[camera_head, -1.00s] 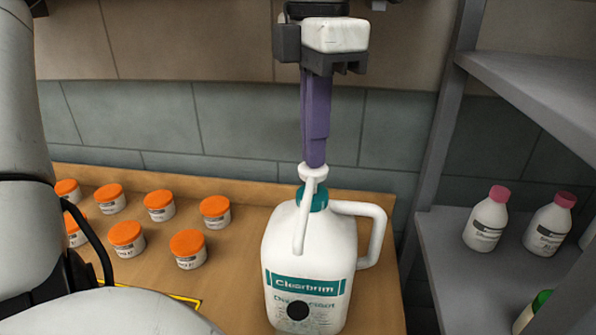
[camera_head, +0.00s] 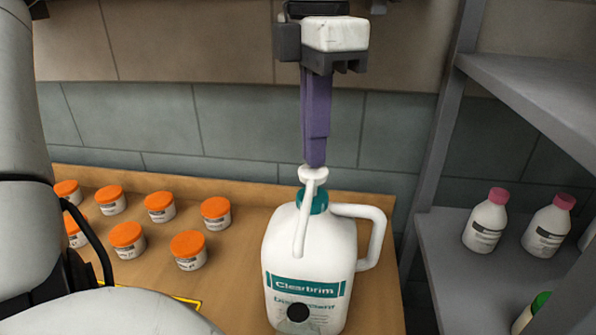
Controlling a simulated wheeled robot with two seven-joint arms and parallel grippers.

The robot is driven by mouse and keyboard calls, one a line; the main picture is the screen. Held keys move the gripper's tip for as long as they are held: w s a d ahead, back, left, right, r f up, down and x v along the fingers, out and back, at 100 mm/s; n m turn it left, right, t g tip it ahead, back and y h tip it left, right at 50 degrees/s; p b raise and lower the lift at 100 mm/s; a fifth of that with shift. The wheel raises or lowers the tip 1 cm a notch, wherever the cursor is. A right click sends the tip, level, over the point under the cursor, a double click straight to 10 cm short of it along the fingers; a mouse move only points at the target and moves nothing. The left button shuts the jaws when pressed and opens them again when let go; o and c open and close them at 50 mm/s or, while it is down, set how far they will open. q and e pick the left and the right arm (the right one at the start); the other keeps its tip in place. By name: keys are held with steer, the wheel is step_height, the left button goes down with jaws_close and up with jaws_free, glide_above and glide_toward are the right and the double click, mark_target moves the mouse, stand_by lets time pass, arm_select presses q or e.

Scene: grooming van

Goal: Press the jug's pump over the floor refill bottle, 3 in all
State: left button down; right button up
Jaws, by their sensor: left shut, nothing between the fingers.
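The white jug (camera_head: 309,255) stands upright on the wooden counter, with a teal "Clearbrim" label and a looped handle on its right. Its white pump head (camera_head: 313,173) rises from a teal collar, and the spout slants down over the jug's front. My left gripper (camera_head: 315,163) points straight down above the jug. Its purple fingers are shut and empty, with their tips at the top of the pump head, seemingly touching it. The floor refill bottle cannot be made out in this view. My right gripper is not in view.
Several orange-lidded jars (camera_head: 188,250) stand on the counter (camera_head: 240,285) left of the jug. A grey shelf unit (camera_head: 440,250) on the right holds white bottles with pink caps (camera_head: 487,220) and a green-capped one (camera_head: 533,312). A tiled wall (camera_head: 240,120) closes the back.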

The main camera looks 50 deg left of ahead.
arm_select(q)
steer(key=shift+f+b, duration=0.85)
steer(key=shift+f, duration=0.45)
steer(key=shift+r, duration=0.15)
steer(key=shift+r+p, duration=1.35)
steer(key=shift+r, duration=0.05)
steer(key=shift+r, duration=0.1)
steer(key=shift+r, duration=0.8)
step_height(320, 180, up, 4)
steer(key=shift+r, duration=0.1)
